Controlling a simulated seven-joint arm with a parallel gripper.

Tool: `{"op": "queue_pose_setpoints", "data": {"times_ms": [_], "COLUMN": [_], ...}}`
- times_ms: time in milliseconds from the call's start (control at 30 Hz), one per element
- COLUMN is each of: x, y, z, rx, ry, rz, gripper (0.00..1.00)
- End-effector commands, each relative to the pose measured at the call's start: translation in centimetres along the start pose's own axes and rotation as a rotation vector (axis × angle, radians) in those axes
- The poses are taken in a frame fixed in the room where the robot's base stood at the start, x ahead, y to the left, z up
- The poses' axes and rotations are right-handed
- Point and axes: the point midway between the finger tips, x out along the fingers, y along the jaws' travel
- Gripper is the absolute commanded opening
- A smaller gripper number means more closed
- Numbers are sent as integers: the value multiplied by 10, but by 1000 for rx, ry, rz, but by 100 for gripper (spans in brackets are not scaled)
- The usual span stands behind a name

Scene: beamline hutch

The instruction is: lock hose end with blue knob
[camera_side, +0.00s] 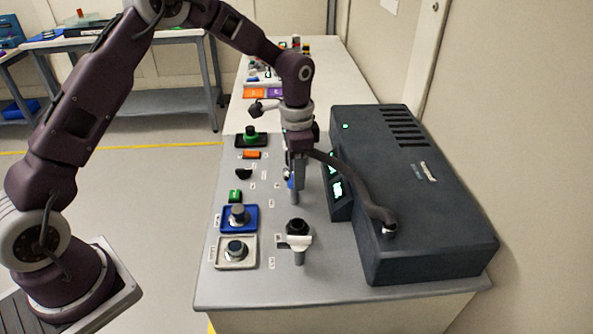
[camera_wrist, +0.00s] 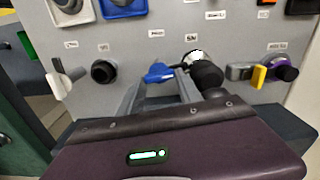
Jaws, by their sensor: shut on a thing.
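My gripper (camera_side: 294,190) points down over the panel, and its two grey fingers (camera_wrist: 160,82) show in the wrist view. They are shut on the blue knob (camera_wrist: 157,72), which is mostly hidden by the fingers in the side view (camera_side: 290,183). The hose end (camera_wrist: 207,75), black with a pale collar, sits just right of the fingers in the wrist view. How deep it sits in its port is hidden. The dark hose (camera_side: 350,185) runs from the large dark unit up to beside my gripper.
The dark unit (camera_side: 405,175) stands close on the right. Blue (camera_side: 252,226) and white (camera_side: 222,263) framed knobs lie left. A purple fitting (camera_wrist: 284,70) with a yellow lever (camera_wrist: 258,77) shows in the wrist view.

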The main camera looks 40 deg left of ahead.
Motion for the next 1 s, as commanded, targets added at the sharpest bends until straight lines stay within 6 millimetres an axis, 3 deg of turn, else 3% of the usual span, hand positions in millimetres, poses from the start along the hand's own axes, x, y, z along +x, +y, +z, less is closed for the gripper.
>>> {"op": "queue_pose_setpoints", "data": {"times_ms": [633,667,733,767,1000], "x": [0,0,0,0,0], "y": [0,0,0,0,-1], "z": [1,1,1,1,0], "rx": [45,45,45,45,44], "ry": [-3,-3,-3,-2,0], "rz": [1,1,1,1,-2], "gripper": [1,46,59,64,64]}}
